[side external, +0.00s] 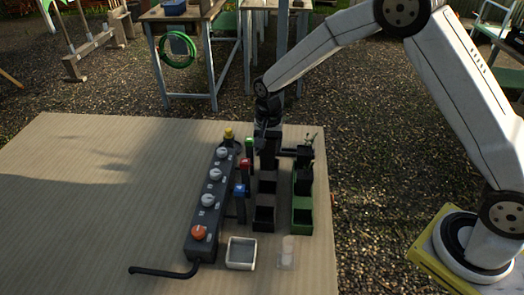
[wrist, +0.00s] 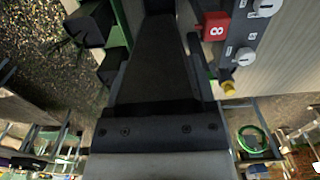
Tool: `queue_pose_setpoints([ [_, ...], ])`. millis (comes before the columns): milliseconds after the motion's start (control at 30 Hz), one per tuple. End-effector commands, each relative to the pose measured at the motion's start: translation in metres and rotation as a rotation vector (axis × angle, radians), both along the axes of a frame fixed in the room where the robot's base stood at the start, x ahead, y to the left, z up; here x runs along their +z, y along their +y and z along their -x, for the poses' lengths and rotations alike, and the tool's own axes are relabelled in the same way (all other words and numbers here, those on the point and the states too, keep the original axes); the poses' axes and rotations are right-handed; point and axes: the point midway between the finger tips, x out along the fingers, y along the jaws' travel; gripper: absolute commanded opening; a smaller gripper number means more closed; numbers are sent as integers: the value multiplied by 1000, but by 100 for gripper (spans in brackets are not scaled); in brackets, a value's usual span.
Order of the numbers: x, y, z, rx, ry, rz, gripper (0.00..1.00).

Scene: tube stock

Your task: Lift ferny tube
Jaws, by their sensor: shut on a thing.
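My gripper (side external: 267,150) hangs over the back of the black row of compartments (side external: 265,197). It is shut on a dark tube-like thing (wrist: 160,60) that fills the middle of the wrist view; no foliage shows on it, so I cannot tell which plant it holds. A black tube (side external: 304,157) with thin leaves (side external: 311,138) stands to the right, at the back of the green-edged tray (side external: 302,228). That leafy tube also shows at the upper left of the wrist view (wrist: 88,25). Whether the held tube is clear of the compartments is hidden.
A dark control box (side external: 208,205) with several knobs stands close left of the compartments. Coloured tags (side external: 240,190) line the gap between. A small white-rimmed tray (side external: 241,253) and a clear item (side external: 287,252) lie in front. The table's left side (side external: 90,200) is free.

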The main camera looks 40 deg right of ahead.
Motion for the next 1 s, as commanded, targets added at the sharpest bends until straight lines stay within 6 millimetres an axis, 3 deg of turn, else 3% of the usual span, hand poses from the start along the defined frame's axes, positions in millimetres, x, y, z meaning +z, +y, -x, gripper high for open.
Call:
queue_pose_setpoints([
  [100,19,0,0,0,-2,-1,0],
  [333,39,0,0,0,0,0,0],
  [1000,42,0,0,1,0,0,0],
])
